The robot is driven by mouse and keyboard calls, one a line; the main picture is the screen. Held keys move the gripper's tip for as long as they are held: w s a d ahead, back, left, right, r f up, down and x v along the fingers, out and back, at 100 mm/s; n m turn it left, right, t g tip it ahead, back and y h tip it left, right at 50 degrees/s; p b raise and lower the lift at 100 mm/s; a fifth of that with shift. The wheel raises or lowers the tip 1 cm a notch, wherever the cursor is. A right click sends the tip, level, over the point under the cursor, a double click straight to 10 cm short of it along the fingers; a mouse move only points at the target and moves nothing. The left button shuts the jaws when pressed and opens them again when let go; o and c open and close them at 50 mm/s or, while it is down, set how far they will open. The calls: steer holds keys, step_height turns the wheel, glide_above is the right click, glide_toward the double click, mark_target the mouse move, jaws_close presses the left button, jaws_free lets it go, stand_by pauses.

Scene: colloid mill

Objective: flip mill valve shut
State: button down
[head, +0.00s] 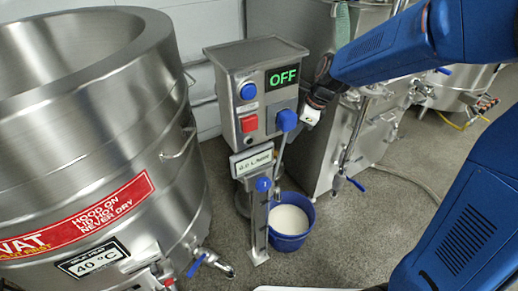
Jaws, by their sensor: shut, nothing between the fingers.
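The mill (240,98) is a steel box on a post, with a lit green "OFF" display (282,77). A blue knob (286,120) sits at its front right, with a thin rod running down from it. A small blue round part (263,184) is on the post below the flow readout (252,161). I cannot tell which of these is the mill valve's handle. My gripper (310,116) is shut and empty, just right of the blue knob. Whether it touches the knob is unclear.
A blue bucket (305,238) of white liquid stands beside the post. A large steel vat (75,150) fills the left, with a blue-handled outlet (200,263) low down. Steel equipment (300,50) stands behind. Open floor (385,205) lies right of the bucket.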

steer(key=w+a+f, duration=0.2)
steer(key=a+f, duration=0.6)
steer(key=f, duration=0.1)
steer(key=shift+f, duration=0.25)
steer(key=shift+w, duration=0.1)
steer(key=shift+a, duration=0.2)
